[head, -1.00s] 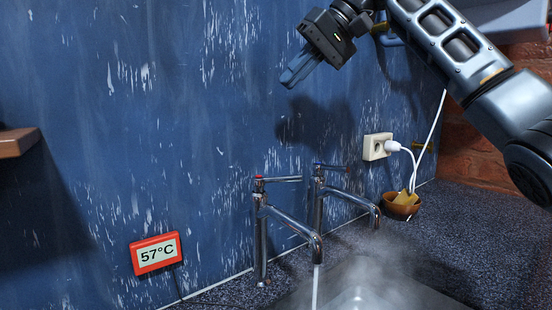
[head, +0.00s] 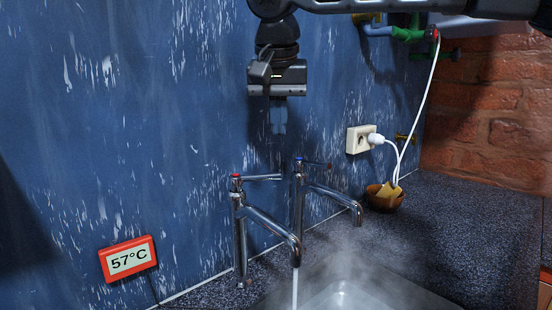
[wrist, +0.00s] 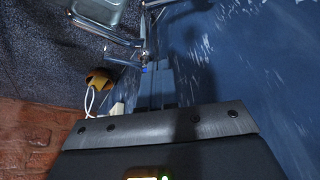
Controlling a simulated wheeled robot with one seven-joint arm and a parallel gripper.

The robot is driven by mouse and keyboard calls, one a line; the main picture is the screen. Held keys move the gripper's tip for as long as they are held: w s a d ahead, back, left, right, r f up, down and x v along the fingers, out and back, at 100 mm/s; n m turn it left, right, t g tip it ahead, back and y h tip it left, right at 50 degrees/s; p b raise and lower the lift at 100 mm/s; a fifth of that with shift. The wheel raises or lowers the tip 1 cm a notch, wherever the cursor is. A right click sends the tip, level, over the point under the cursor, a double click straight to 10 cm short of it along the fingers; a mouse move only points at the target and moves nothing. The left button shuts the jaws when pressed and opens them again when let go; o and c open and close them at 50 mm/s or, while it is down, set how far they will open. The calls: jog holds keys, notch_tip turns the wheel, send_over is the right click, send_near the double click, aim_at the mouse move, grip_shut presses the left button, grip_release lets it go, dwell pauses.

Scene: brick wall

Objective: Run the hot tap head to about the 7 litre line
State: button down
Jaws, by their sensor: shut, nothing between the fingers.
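The hot tap (head: 240,235), a chrome pillar with a red mark (head: 236,176) and a lever (head: 262,178) on top, stands at the wall. A stream of water (head: 295,288) falls from its spout into the steaming sink (head: 425,298), cut off by the bottom edge. No litre line can be made out. The cold tap (head: 298,205), with a blue mark, stands just right of it; no stream shows from its spout. My gripper (head: 279,130) is shut and empty, pointing down above the taps and apart from them. In the wrist view, the blue mark (wrist: 144,69) shows beyond the fingers.
A red-framed display (head: 129,259) reads 57°C at the left. A white socket (head: 360,139) with a plugged-in cable is on the wall. A brown bowl (head: 384,200) with yellow contents stands on the speckled counter (head: 475,225), which is otherwise clear at the right.

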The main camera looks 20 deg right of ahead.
notch_tip(320, 180, down, 7)
jog(key=s, duration=0.1)
jog(key=shift+s+a, duration=0.25)
jog(key=shift+a, duration=0.1)
jog(key=shift+s+a, duration=0.1)
dwell(0.5)
jog(key=shift+s+a+m+p, duration=0.2)
jog(key=shift+s+m+p, duration=0.2)
jog(key=shift+m, duration=0.4)
jog(key=s+a+p, duration=0.2)
jog(key=s+a, duration=0.1)
jog(key=shift+s+a+p, duration=0.1)
jog(key=shift+a+p, duration=0.1)
jog(key=shift+p, duration=0.1)
jog(key=shift+s+a+f, duration=0.1)
jog(key=shift+a, duration=0.05)
